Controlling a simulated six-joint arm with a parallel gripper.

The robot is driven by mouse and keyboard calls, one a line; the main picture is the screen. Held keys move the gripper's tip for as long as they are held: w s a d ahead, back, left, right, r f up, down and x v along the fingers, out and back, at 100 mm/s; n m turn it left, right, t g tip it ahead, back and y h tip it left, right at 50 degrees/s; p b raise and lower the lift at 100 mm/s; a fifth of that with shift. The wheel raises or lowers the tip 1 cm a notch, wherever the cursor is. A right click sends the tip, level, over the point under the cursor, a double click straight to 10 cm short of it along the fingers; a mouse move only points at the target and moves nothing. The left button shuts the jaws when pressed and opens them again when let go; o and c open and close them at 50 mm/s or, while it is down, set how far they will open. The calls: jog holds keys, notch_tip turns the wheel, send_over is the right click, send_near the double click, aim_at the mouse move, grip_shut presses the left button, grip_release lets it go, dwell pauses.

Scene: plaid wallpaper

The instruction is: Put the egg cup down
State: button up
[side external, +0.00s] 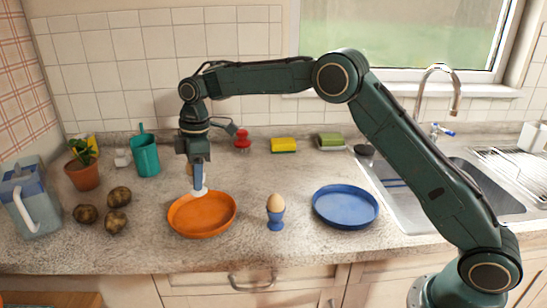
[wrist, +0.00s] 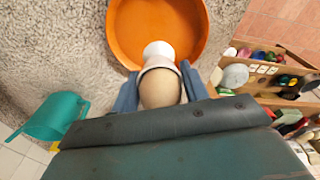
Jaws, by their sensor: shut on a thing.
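My gripper (side external: 198,178) points down at the back part of the orange dish (side external: 203,229). It is shut on a white egg cup (side external: 199,192), whose foot shows below the fingers. In the wrist view the white egg cup (wrist: 158,51) sits between the blue fingers with a brown egg (wrist: 160,90) in it. Its foot overlaps the near rim of the orange dish (wrist: 122,38). I cannot tell whether the foot touches the dish. A second egg cup, blue (side external: 276,222), stands upright on the counter with an egg (side external: 275,203) in it.
A blue plate (side external: 346,206) lies right of the blue egg cup, before the sink (side external: 405,205). Several potatoes (side external: 117,221), a pitcher (side external: 33,218), a potted plant (side external: 84,172) and a teal cup (side external: 145,156) stand left. Counter in front of the dish is clear.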

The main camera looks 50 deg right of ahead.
jog(key=shift+f, duration=3.75)
jog(key=shift+f, duration=0.15)
jog(key=o, duration=1)
jog(key=r, duration=0.4)
jog(key=d+r, duration=0.1)
jog(key=r, duration=0.6)
jog(key=shift+s+d+r, duration=0.15)
jog(key=shift+s+r, duration=0.1)
jog(key=shift+r, duration=0.35)
jog(key=shift+s+r, duration=0.1)
